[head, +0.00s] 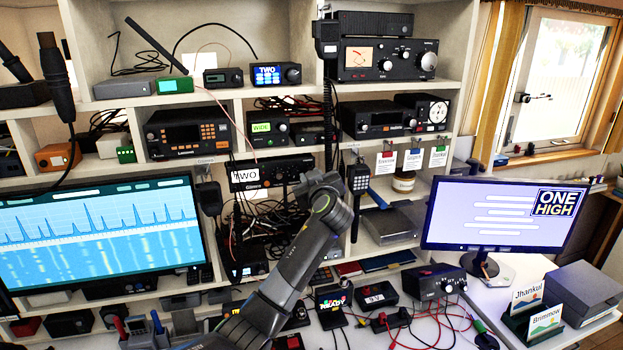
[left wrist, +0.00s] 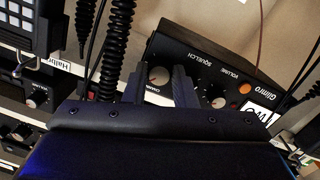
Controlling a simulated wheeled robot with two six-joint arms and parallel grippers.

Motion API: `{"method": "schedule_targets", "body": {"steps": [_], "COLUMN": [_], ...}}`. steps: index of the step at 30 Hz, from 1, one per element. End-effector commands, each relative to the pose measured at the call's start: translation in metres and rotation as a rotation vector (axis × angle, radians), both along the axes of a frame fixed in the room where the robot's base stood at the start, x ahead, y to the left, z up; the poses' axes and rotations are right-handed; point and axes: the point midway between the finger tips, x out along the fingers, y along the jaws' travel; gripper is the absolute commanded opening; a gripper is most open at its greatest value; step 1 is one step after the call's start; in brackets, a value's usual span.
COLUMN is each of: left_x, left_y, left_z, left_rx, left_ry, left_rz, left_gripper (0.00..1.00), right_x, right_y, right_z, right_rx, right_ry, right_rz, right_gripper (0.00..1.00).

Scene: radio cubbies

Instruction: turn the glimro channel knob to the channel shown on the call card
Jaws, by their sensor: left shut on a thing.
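The Glimro radio (head: 262,173) is a black box on a middle shelf. It shows tilted in the left wrist view (left wrist: 205,68), with SQUELCH and VOLUME knobs (left wrist: 217,97) and an orange button. My left gripper (left wrist: 158,82) is shut on the channel knob (left wrist: 160,75), one finger on each side. The knob's pointer and most of its markings are hidden or too small to read. My right gripper is not in view.
A handset (head: 360,180) and coiled cords (left wrist: 118,40) hang close beside the radio. Other radios crowd the shelves. A monitor (head: 500,216) at right reads "ONE HIGH"; another (head: 95,235) shows a blue spectrum. Cables and small boxes cover the bench below.

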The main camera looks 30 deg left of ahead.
Motion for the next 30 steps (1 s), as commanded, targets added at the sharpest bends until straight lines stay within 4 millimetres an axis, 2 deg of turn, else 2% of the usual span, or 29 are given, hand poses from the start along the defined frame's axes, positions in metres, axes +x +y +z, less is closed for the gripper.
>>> {"method": "schedule_targets", "body": {"steps": [9,23,24,29,30], "left_x": [0.0,0.0001,0.0001,0.0,-0.0001], "left_y": [-0.0001,-0.0002,-0.0003,-0.0001,-0.0001], "left_z": [-0.0002,-0.0003,-0.0004,-0.0003,-0.0002], "left_rx": [0.069,0.078,0.078,0.078,0.079], "left_ry": [0.083,0.094,0.094,0.094,0.093], "left_rz": [0.0,0.0,0.0,0.0,0.0], "left_gripper": [0.02,0.02,0.26,0.46,0.46], "right_x": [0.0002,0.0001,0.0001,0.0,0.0], "right_y": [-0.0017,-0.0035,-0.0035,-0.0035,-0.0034], "right_z": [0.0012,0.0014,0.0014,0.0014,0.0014], "right_rx": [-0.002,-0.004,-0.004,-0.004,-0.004], "right_ry": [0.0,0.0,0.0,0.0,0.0], "right_rz": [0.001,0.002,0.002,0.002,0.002], "right_gripper": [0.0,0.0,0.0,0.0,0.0]}}
